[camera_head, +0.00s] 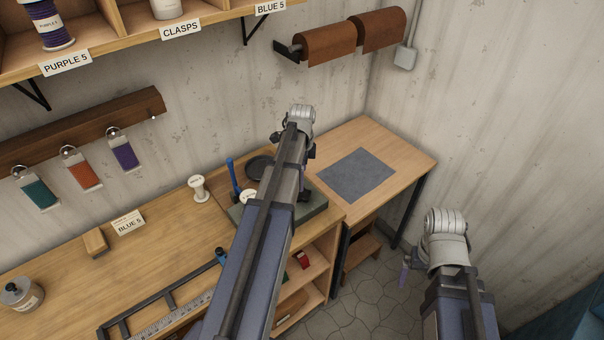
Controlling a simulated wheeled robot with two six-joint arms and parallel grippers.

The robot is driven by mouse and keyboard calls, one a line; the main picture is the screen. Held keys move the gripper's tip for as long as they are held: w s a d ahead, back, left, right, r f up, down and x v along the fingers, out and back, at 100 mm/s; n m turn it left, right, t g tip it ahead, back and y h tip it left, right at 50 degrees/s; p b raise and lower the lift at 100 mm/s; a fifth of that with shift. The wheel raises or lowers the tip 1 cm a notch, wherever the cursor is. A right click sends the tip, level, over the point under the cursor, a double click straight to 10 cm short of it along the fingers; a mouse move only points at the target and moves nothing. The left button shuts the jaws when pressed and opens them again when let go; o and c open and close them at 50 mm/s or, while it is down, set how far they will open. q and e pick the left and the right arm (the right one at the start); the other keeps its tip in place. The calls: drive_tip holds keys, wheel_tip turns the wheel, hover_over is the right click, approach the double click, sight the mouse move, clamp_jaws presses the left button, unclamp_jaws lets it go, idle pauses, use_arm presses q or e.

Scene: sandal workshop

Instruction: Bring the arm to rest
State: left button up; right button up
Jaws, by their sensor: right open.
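My left arm reaches up through the middle of the view, over the workbench (165,225). Its gripper is mostly hidden behind the arm's own links, so its jaws cannot be made out. My right arm stands at the lower right, over the floor and clear of the benches. My right gripper (405,270) hangs below its wrist, partly hidden by the arm; it is open and I see nothing in it.
A side table with a grey mat (356,175) stands between the arms. The bench carries a white spool (198,188), a wooden block (95,242), a jar (21,293) and a ruler frame (160,315). A shelf (120,42) and leather rolls (330,44) are above. Open floor (365,290) lies left of my right arm.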

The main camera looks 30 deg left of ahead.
use_arm(q)
drive_tip(key=shift+f, duration=0.15)
idle(0.3)
wheel_tip(320, 180, down, 8)
drive_tip(key=b, duration=0.7)
drive_tip(key=shift+b, duration=0.4)
drive_tip(key=shift+r, duration=0.2)
